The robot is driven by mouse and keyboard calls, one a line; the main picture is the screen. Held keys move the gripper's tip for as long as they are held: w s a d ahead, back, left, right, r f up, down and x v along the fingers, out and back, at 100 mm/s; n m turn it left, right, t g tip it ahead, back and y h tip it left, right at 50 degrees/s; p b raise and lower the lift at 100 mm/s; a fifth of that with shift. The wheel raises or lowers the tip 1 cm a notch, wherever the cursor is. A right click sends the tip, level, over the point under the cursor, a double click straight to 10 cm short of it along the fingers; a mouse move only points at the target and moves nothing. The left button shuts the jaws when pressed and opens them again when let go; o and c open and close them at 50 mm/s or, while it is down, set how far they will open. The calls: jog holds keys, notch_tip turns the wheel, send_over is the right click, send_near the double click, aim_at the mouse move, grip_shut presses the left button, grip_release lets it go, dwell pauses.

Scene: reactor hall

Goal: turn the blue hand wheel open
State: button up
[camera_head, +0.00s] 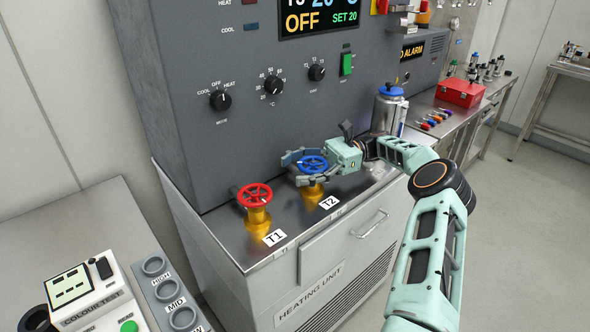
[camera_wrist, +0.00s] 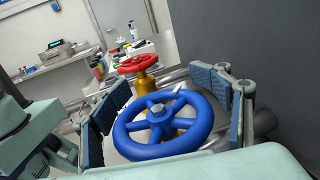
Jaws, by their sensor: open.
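The blue hand wheel (camera_head: 313,164) sits on a brass valve labelled T2 on the steel top of the heating unit. In the wrist view the blue wheel (camera_wrist: 163,128) fills the middle, with its spokes and hub facing me. My gripper (camera_head: 304,170) is open around the wheel, one finger on each side of it. In the wrist view the fingers of my gripper (camera_wrist: 160,110) stand left and right of the rim. I cannot tell whether they touch it. A red hand wheel (camera_head: 254,196) on a similar brass valve, labelled T1, stands to the left.
The grey control panel (camera_head: 215,60) with knobs and a display rises right behind the valves. A metal canister (camera_head: 389,110) with a blue lid stands behind my wrist. A colour tester (camera_head: 90,298) is on the left bench. A red box (camera_head: 460,93) is farther back.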

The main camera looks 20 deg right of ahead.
notch_tip(320, 180, up, 10)
dwell(0.6)
